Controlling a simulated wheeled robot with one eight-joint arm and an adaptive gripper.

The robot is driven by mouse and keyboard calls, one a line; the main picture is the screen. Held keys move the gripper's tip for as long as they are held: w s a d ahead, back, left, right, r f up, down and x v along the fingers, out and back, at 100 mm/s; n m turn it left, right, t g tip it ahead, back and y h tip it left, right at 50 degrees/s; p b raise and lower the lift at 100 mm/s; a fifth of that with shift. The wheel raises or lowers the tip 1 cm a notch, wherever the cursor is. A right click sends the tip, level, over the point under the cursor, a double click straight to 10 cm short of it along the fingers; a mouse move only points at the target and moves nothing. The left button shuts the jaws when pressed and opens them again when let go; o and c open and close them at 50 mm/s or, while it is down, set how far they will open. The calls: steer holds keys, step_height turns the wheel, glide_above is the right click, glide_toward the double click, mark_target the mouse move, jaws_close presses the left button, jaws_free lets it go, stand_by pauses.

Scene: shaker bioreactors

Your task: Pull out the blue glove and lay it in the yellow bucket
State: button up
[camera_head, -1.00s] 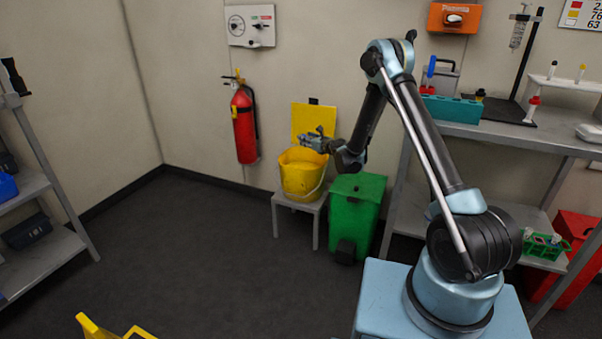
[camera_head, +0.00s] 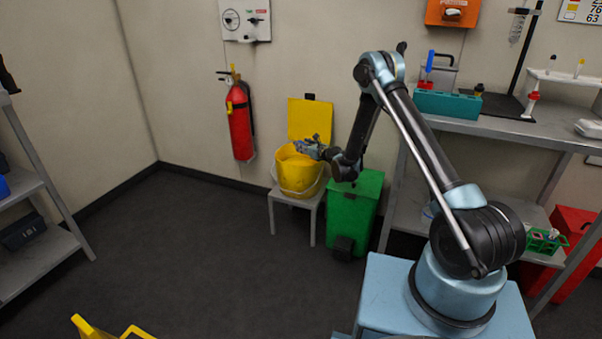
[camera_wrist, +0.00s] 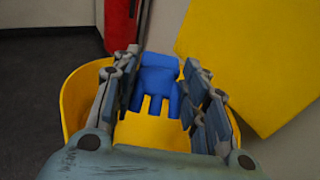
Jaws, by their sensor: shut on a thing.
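The blue glove (camera_wrist: 157,82) is between the fingers of my gripper (camera_wrist: 160,85) in the wrist view, its fingers pointing toward the camera. My gripper is shut on it. The yellow bucket (camera_wrist: 75,95) surrounds the glove and gripper fingers in that view, with its rim showing at both sides. In the head view, my gripper (camera_head: 310,148) is at the top of the yellow bucket (camera_head: 298,178), which stands on a small grey stand. The glove is too small to make out clearly there. Whether the glove touches the bucket, I cannot tell.
A yellow panel (camera_head: 310,119) is behind the bucket. A green bin (camera_head: 353,212) stands close on its right. A red fire extinguisher (camera_head: 240,120) hangs on the wall to the left. A grey bench (camera_head: 470,128) is at the right.

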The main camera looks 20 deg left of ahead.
steer(key=o, duration=0.8)
steer(key=shift+o, duration=0.2)
step_height(320, 180, up, 10)
steer(key=shift+f, duration=0.1)
stand_by(0.4)
